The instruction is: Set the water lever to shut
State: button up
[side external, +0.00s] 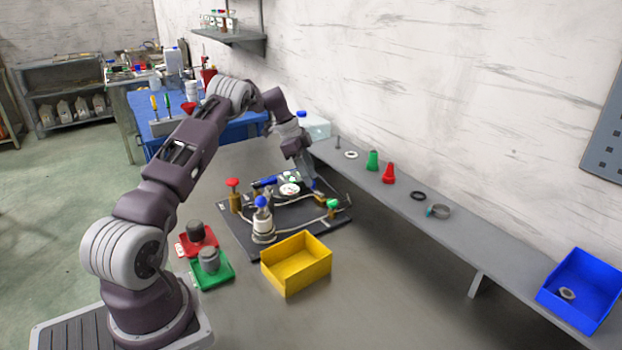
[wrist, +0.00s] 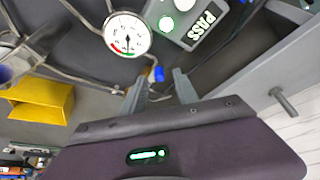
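My gripper (wrist: 159,82) is open, its two fingers apart, pointing down at the far side of the dark board (side external: 285,236). A small blue handle (wrist: 156,74), which looks like the water lever, shows between and just beyond the fingertips. I cannot tell whether the fingers touch it. In the side view a bit of blue (side external: 316,185) shows beside my gripper (side external: 307,181). The lever's exact angle is unclear. A round white gauge (wrist: 128,34) with red and green bands is left of the fingers in the wrist view.
A grey box reading PASS (wrist: 195,22) is near the fingers. The board also carries a red knob (side external: 232,183), a green knob (side external: 333,204) and a blue-topped bottle-like fitting (side external: 262,218). A yellow bin (side external: 296,264) stands in front. A grey shelf (side external: 455,226) runs along the wall.

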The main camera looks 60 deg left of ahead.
aim_at(309, 210)
jog(key=shift+x, duration=0.75)
grip_shut()
jog(key=n, duration=0.1)
jog(key=s+n+y, duration=0.1)
jog(key=n+t, duration=0.1)
jog(key=n, duration=0.1)
jog(key=shift+s+d+r, duration=0.1)
jog(key=shift+s+d, duration=0.2)
jog(key=n+y, duration=0.1)
jog(key=n, duration=0.1)
jog(key=s+d+n+y, duration=0.1)
jog(key=n, duration=0.1)
jog(key=shift+s+d+n, duration=0.1)
jog(key=shift+s+n, duration=0.1)
jog(key=shift+n, duration=0.2)
jog(key=n, duration=0.1)
jog(key=d+n+y, duration=0.1)
jog(key=n, duration=0.1)
jog(key=n+y, duration=0.1)
jog(key=shift+s+d, duration=0.35)
jog(key=shift+s, duration=0.05)
jog(key=shift+s+d+n+g+y, duration=0.15)
jog(key=shift+d+n+y, duration=0.25)
jog(key=shift+n, duration=0.85)
jog(key=shift+w+d+n+g+y, duration=0.1)
jog(key=shift+d+n+g+y, duration=0.25)
jog(key=shift+n, duration=0.9)
jog(key=shift+s+d, duration=0.1)
jog(key=shift+d, duration=0.05)
